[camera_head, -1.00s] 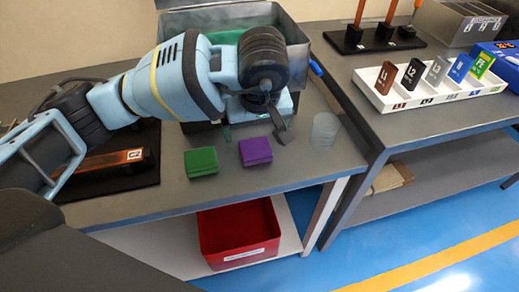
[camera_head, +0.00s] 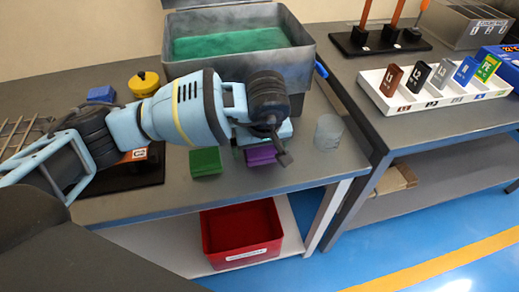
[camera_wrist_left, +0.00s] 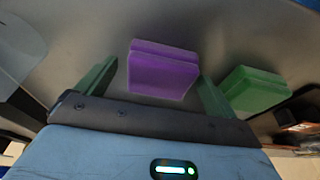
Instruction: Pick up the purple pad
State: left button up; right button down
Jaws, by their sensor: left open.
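The purple pad (camera_head: 261,156) lies on the grey table, partly hidden behind my left gripper (camera_head: 262,145) in the head view. In the left wrist view the purple pad (camera_wrist_left: 163,70) sits between and beyond the two green fingertips of my left gripper (camera_wrist_left: 155,85), with a gap on each side. The left gripper is open and holds nothing. A green pad (camera_head: 205,161) lies just left of the purple one; it also shows in the wrist view (camera_wrist_left: 254,90), outside the right-hand finger. My right gripper is in neither view.
A clear cup (camera_head: 328,132) stands right of the purple pad, near the table's edge. A grey metal tank (camera_head: 300,62) with green inside stands behind. A red bin (camera_head: 243,238) sits on the shelf below. A yellow-lidded thing (camera_head: 144,83) stands at the back left.

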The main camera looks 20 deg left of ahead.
aim_at(258, 150)
pick_arm(q)
jog(key=shift+c, duration=0.4)
jog(key=c, duration=0.9)
jog(key=shift+c, duration=0.3)
jog(key=shift+r, duration=0.1)
jog(key=shift+r, duration=0.25)
jog(key=v, duration=0.2)
jog(key=shift+s+a+r, duration=0.2)
jog(key=shift+a+r, duration=0.05)
jog(key=shift+r, duration=0.2)
jog(key=s+a+r+b, duration=0.1)
jog(key=s+a, duration=0.1)
jog(key=s, duration=1.3)
jog(key=shift+a+r, duration=0.2)
